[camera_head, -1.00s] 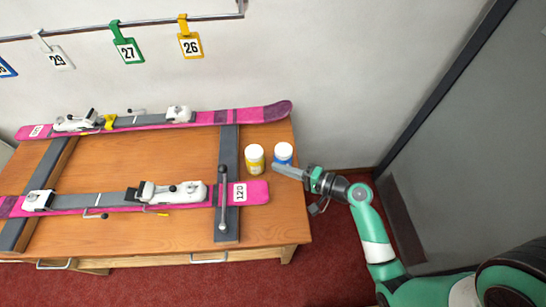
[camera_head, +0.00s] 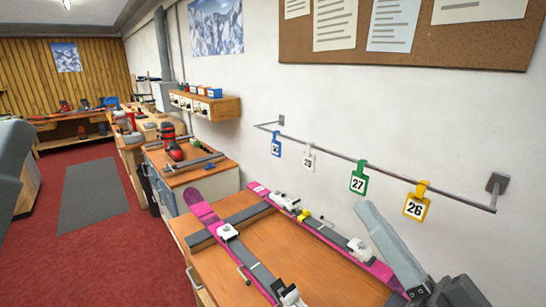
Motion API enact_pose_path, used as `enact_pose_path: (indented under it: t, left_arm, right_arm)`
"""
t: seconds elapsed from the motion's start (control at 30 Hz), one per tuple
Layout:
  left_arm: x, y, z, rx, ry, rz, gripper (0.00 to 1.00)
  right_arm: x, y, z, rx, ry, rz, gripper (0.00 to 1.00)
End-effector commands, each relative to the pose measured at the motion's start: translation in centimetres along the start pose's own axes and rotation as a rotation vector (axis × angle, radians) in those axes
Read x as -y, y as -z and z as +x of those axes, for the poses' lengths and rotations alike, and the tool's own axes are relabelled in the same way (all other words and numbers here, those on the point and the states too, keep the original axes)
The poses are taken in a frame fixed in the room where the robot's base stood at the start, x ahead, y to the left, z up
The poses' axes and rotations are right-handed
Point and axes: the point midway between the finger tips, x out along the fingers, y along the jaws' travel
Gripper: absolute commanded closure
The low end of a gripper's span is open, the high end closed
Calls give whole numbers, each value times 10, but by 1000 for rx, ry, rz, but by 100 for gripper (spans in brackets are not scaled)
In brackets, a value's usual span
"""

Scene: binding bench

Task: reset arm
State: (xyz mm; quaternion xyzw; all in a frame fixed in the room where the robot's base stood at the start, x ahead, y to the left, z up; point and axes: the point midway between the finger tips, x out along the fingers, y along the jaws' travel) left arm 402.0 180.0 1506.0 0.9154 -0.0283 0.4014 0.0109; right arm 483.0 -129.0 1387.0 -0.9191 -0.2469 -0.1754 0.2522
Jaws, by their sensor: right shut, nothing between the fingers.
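My right gripper (camera_head: 368,212) comes in at the lower right. It is shut and empty, with its grey fingers raised in front of the far ski and the bench's right part. The wooden bench (camera_head: 262,246) carries two pink skis with white bindings. The far ski (camera_head: 322,229) lies along the wall, and the near ski (camera_head: 202,210) runs toward the bottom edge. I do not see my left gripper. The jars are out of this view.
A wall rail (camera_head: 385,170) with number tags, including a green 27 (camera_head: 358,183) and yellow 26 (camera_head: 416,208), hangs behind the bench. A second bench (camera_head: 190,176) stands beyond.

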Motion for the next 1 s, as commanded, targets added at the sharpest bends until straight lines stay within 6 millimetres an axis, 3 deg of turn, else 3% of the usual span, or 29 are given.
enact_pose_path:
  t: [0.03, 0.13, 0.2, 0.27, 0.3, 0.5, 0.7, 0.83, 1.0]
  left_arm:
    - [0, 0, 0, 0, 0, 0, 50]
    - [0, 0, 0, 0, 0, 0, 50]
    - [0, 0, 0, 0, 0, 0, 50]
    - [0, 0, 0, 0, 0, 0, 50]
    - [0, 20, 22, 3, 0, 0, 50]
    - [0, 74, 80, -1, 0, 0, 50]
    - [0, 110, 119, -1, 0, 0, 50]
    - [0, 113, 123, 0, 0, 0, 50]
    - [0, 105, 114, 1, 0, 0, 50]
  right_arm:
    - [28, 29, 4, -81, 27, -93, 100]
    - [62, 88, -3, -259, 5, -296, 100]
    - [66, 127, -20, -383, -84, -465, 100]
    - [52, 145, -35, -438, -220, -651, 100]
    - [65, 168, -19, -428, -210, -659, 100]
    - [93, 229, 17, -422, -207, -650, 100]
    - [112, 272, 41, -420, -207, -648, 100]
    - [114, 275, 43, -419, -207, -648, 100]
    - [110, 266, 38, -419, -207, -647, 100]
